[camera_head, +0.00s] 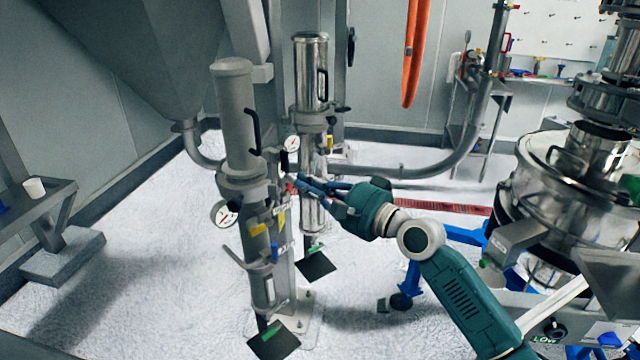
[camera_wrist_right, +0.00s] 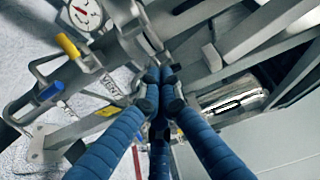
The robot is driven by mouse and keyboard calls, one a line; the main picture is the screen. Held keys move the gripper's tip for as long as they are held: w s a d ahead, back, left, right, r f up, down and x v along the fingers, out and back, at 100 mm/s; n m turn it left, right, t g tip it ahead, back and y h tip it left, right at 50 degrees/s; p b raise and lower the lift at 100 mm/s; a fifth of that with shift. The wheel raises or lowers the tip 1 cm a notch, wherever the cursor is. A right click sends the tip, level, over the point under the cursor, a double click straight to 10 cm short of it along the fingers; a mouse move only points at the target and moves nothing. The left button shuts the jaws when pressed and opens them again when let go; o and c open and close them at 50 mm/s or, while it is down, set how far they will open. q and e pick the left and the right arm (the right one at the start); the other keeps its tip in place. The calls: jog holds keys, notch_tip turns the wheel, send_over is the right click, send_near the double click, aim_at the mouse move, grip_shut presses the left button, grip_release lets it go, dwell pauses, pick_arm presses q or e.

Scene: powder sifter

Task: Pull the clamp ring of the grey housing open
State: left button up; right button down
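The grey housing (camera_head: 237,110) is a tall matte cylinder standing upright left of centre in the head view. Its clamp ring (camera_head: 243,181) circles it at mid height and looks closed around it. My right gripper (camera_head: 300,183) reaches in from the right, its fingertips just right of the ring. In the right wrist view its blue fingers (camera_wrist_right: 160,75) converge with their tips close together, in front of metal parts. I see nothing clearly held between them, and the tips partly hide what lies behind. Whether they touch the ring cannot be told. My left gripper is not in view.
A shiny steel housing (camera_head: 311,75) stands just behind the grey one. Pressure gauges (camera_head: 225,213) and yellow and blue valve handles (camera_head: 259,229) crowd the pipework near the gripper. A large steel sifter (camera_head: 560,165) stands at the right. White floor (camera_head: 160,280) is open at the left.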

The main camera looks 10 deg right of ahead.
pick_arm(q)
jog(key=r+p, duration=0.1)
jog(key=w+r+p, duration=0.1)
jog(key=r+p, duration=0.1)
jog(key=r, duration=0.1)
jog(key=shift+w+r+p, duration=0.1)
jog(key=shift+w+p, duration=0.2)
pick_arm(e)
jog(key=a, duration=0.4)
jog(key=shift+s+a, duration=0.15)
jog(key=shift+a, duration=0.25)
jog(key=shift+f, duration=0.1)
